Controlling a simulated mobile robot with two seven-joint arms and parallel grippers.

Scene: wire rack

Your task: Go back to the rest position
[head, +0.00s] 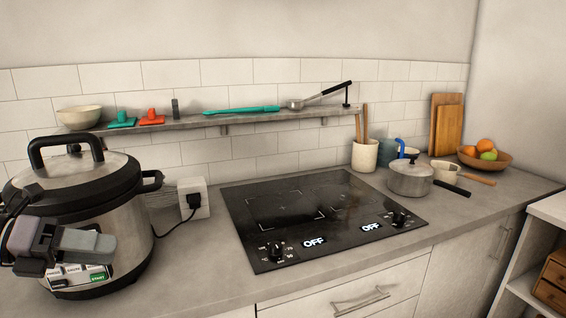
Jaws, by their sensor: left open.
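My left gripper (62,242) is at the lower left, in front of the large steel pressure cooker (128,228), and covers part of the cooker's front. Its jaws are open and I see nothing held between them. I cannot tell whether it touches the cooker. The cooker stands on the counter with its black-handled lid on, and a small panel with a green button shows below the gripper. My right gripper is out of view.
A black cooktop (325,213), both displays reading OFF, is set in the counter. A wall shelf (200,121) holds a bowl and utensils. A lidded pot (409,178), utensil crock (365,155) and fruit bowl (497,160) stand right. The cooker's cord runs to a socket (194,198).

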